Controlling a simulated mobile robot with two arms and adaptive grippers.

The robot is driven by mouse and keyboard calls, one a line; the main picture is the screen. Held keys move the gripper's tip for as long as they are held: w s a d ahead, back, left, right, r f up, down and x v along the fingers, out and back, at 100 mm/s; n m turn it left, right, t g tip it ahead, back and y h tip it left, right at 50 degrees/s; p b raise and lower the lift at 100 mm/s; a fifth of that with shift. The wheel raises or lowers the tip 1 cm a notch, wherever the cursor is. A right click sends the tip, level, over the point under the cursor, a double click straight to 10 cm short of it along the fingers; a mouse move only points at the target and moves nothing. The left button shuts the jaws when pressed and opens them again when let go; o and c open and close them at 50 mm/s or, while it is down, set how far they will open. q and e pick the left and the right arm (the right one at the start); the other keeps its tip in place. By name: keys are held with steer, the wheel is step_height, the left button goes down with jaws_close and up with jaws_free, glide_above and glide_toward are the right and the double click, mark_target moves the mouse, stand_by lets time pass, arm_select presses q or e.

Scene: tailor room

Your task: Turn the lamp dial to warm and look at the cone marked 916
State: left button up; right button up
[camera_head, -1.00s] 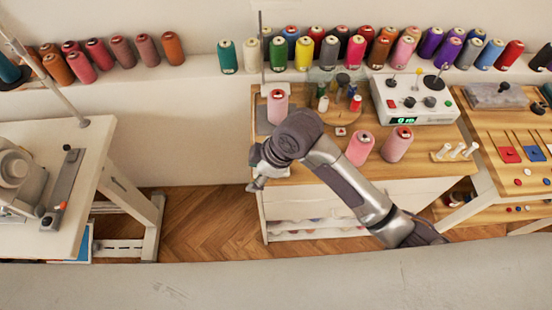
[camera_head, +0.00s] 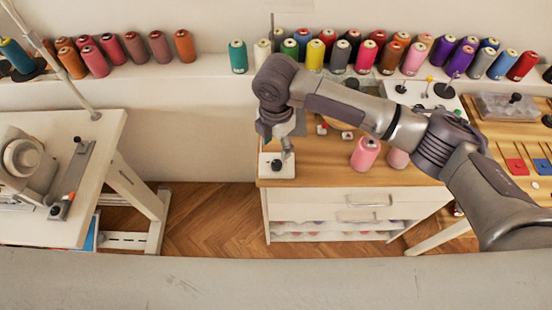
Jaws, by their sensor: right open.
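A small white box with a black dial (camera_head: 276,166) sits at the front left corner of the wooden table; I take it for the lamp dial. My right gripper (camera_head: 277,147) is open, pointing down just above and behind the dial; I cannot tell whether it touches it. Two pink cones stand on the table, the left one (camera_head: 365,154) in full and the right one (camera_head: 397,158) partly behind my arm. The cone on the stand at the table's left is hidden by my arm. No mark 916 is readable. My left gripper is not in view.
Several coloured spools line the wall shelf, such as a teal one (camera_head: 238,57). My right arm crosses the wooden table (camera_head: 325,165) and covers much of the white device there. A white sewing table (camera_head: 100,150) stands at the left, with open floor (camera_head: 215,215) between.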

mark_target(276, 164)
step_height(276, 164, down, 8)
steer(key=shift+f+p, duration=0.2)
steer(key=shift+p, duration=0.25)
jaws_close()
